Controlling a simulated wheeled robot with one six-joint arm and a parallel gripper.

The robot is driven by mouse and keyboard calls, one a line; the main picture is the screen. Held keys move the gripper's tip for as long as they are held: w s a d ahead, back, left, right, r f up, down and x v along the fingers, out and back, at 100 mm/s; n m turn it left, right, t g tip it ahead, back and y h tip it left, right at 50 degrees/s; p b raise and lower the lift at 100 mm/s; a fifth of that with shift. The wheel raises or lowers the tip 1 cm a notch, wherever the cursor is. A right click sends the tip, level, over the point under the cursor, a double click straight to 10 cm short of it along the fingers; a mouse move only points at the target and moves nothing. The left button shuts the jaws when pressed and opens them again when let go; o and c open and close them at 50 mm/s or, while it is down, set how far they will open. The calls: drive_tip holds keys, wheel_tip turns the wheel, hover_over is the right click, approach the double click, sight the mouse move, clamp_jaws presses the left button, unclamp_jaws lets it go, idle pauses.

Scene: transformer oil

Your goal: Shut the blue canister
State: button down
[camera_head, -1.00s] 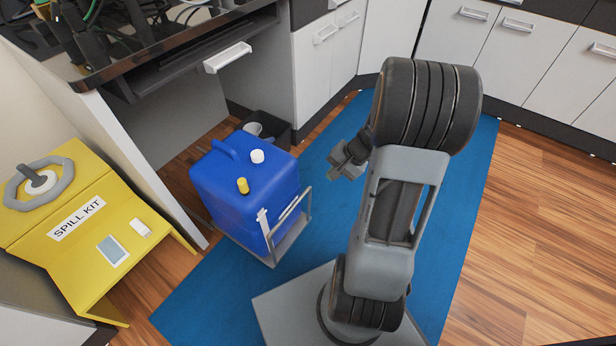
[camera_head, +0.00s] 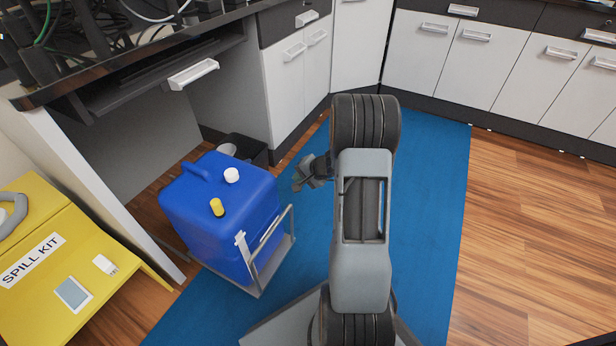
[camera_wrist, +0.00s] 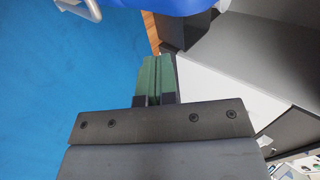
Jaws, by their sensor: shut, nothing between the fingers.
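The blue canister (camera_head: 220,215) stands upright in a grey metal carrier (camera_head: 270,251) at the left of the head view. On its top are a white cap (camera_head: 231,175), a yellow cap (camera_head: 217,207) and a moulded handle (camera_head: 195,172). I cannot tell whether either cap is tight. My gripper (camera_head: 301,177) is to the right of the canister, apart from it. In the wrist view my gripper (camera_wrist: 155,62) shows its green fingers together with nothing between them. A strip of the blue canister (camera_wrist: 165,5) shows at the top edge there.
A yellow spill kit (camera_head: 75,262) stands at the lower left. A dark bin (camera_head: 244,148) is behind the canister, under the desk (camera_head: 150,50). White cabinets (camera_head: 455,60) line the back. The blue mat (camera_head: 430,220) and wood floor (camera_head: 530,200) at right are clear.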

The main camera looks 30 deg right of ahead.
sight(280, 178)
drive_tip(key=w+a, duration=0.1)
drive_tip(key=w+a+f, duration=0.1)
drive_tip(key=w, duration=0.1)
drive_tip(key=shift+w+b, duration=0.3)
drive_tip(key=shift+b, duration=0.05)
drive_tip(key=shift+w+a, duration=0.3)
drive_tip(key=shift+w, duration=0.15)
